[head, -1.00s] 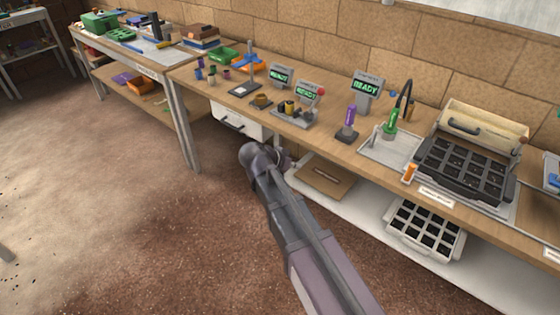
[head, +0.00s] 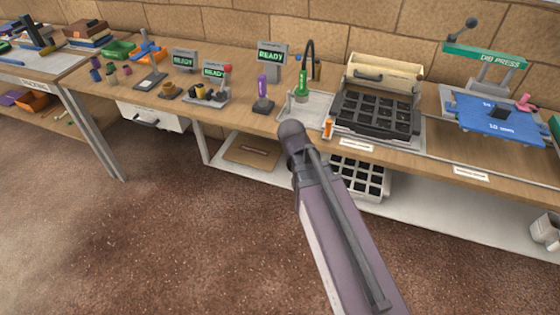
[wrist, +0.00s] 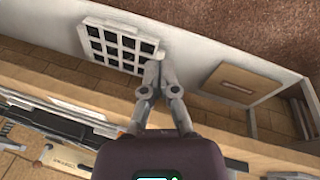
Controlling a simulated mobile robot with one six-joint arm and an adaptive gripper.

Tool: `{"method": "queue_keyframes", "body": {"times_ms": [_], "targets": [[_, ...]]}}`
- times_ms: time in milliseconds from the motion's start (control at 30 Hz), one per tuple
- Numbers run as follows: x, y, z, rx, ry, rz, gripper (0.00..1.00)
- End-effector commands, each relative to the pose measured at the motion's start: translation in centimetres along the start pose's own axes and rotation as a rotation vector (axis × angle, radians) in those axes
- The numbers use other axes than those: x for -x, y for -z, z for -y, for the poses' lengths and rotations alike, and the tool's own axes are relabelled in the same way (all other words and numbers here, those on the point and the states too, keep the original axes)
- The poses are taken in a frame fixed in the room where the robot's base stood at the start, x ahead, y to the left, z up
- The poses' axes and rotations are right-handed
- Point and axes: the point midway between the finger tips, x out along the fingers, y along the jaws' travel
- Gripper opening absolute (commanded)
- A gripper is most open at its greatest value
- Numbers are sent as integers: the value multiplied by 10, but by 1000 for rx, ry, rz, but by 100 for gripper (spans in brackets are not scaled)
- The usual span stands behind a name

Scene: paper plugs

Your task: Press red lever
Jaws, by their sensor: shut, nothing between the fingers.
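In the head view my arm hides the gripper. The knob is not in the wrist view.
A purple-handled tool (head: 262,92), a green-handled tap (head: 302,85) and a black cell tray (head: 375,122) stand on the bench. A dib press (head: 485,58) is at right. A white cell tray (wrist: 120,50) and a brown board (wrist: 243,82) are on the lower shelf. The floor in front is clear.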

Motion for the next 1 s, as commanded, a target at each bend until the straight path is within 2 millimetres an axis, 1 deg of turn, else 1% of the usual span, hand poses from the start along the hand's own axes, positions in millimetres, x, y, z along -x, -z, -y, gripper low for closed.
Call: {"method": "queue_keyframes", "body": {"times_ms": [33, 200, 300, 400, 600, 1000], "targets": [[-4, -8, -13, 7, 24, 22, 0], [-13, -25, -43, 55, 119, 81, 0], [-16, -34, -56, 78, 168, 100, 0], [-18, -40, -65, 97, 208, 112, 0], [-18, -46, -70, 117, 245, 120, 0], [-18, -46, -70, 119, 248, 120, 0]]}}
